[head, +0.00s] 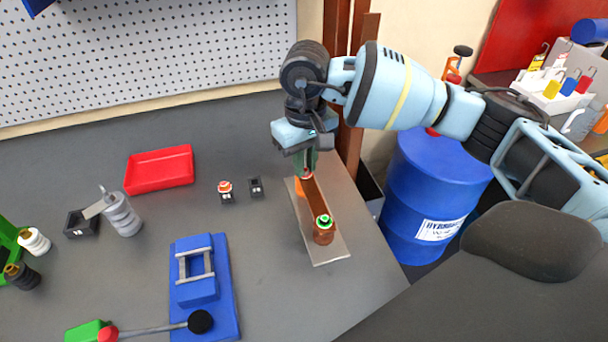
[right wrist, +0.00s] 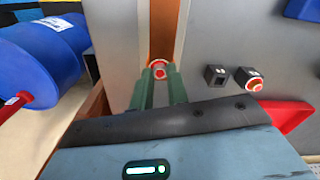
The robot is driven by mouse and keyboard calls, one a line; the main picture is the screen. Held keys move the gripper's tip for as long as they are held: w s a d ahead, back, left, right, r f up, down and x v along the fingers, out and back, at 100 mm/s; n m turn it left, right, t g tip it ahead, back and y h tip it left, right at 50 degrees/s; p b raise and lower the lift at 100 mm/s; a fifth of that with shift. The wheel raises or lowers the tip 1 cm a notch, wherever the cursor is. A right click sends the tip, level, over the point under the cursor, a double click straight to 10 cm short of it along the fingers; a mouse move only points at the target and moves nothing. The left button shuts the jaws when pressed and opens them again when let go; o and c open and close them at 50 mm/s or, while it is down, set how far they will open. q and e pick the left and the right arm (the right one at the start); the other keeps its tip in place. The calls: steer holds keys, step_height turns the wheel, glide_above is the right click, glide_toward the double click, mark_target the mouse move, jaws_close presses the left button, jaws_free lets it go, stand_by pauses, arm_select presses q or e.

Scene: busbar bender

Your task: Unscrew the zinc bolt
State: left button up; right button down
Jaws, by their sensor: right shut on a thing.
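A brown busbar (head: 315,204) runs along a grey metal plate (head: 327,250) on the bench; it also shows in the right wrist view (right wrist: 164,25). My right gripper (head: 305,170) points down at the far end of the busbar. In the right wrist view its green fingers (right wrist: 159,76) are shut on a small bolt with a red ring and pale head (right wrist: 159,69). Its lower part is hidden, and its zinc finish cannot be made out. A green-ringed bolt (head: 323,221) stands at the near end of the busbar. My left gripper is not in view.
Left of the plate stand a black holder with a red-ringed piece (head: 225,189) and another small black holder (head: 256,187). A red tray (head: 160,168) and a blue bending tool (head: 200,280) lie farther left. A blue drum (head: 430,190) stands beyond the bench's right edge.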

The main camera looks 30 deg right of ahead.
steer(key=shift+f+n+b, duration=0.2)
steer(key=shift+n+b, duration=0.3)
steer(key=shift+n, duration=0.7)
steer(key=shift+r+n+b, duration=0.1)
steer(key=shift+n+b, duration=0.3)
steer(key=shift+n, duration=0.7)
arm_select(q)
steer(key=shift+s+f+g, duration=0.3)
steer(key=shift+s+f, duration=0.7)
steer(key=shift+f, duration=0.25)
arm_select(e)
steer(key=shift+r, duration=0.1)
steer(key=c, duration=1.6)
jaws_free()
steer(key=shift+c, duration=0.2)
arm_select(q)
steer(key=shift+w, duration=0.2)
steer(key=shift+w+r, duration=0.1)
